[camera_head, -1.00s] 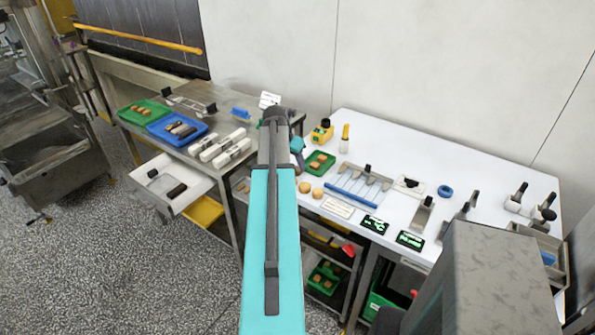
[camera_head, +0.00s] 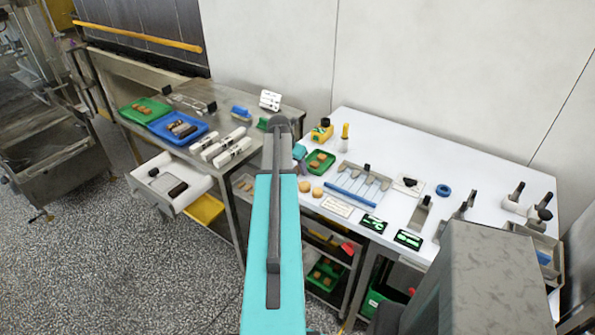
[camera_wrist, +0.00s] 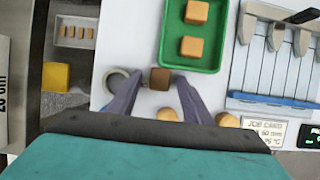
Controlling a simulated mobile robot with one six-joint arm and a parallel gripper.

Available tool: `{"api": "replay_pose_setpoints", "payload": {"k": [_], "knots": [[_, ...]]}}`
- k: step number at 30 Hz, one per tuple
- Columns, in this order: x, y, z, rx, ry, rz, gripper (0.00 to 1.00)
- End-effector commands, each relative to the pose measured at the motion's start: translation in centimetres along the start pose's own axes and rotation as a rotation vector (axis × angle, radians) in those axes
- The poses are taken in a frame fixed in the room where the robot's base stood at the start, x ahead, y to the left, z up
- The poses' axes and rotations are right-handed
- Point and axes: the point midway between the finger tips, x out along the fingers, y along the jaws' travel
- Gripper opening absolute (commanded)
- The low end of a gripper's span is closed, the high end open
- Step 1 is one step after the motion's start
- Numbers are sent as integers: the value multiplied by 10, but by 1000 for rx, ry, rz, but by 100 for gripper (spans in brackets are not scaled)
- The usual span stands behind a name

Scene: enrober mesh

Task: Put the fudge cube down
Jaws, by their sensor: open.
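The brown fudge cube (camera_wrist: 160,79) shows in the wrist view, over the white table top (camera_wrist: 146,103), between the tips of my gripper (camera_wrist: 158,88). My gripper is open, with one finger on each side of the cube. Whether the cube touches a finger or the table is hard to tell. A grey ring (camera_wrist: 109,84) lies just left of the cube, partly behind the left finger.
A green tray (camera_wrist: 224,40) with tan cubes lies just beyond, also in the head view (camera_head: 332,157). Round tan pieces (camera_head: 317,192) sit close by on the table. A tool rack (camera_head: 366,184) is to the right. A yellow block (camera_wrist: 56,77) is at the left.

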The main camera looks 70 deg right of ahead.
Motion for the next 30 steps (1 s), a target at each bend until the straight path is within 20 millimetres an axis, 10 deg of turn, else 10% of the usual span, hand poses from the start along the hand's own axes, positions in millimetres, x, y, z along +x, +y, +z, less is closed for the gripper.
{"api": "replay_pose_setpoints", "payload": {"k": [4,10,30], "knots": [[0,0,0,0,0,0,42],[0,0,0,0,0,0,10],[-11,0,5,0,-1,1,10]]}}
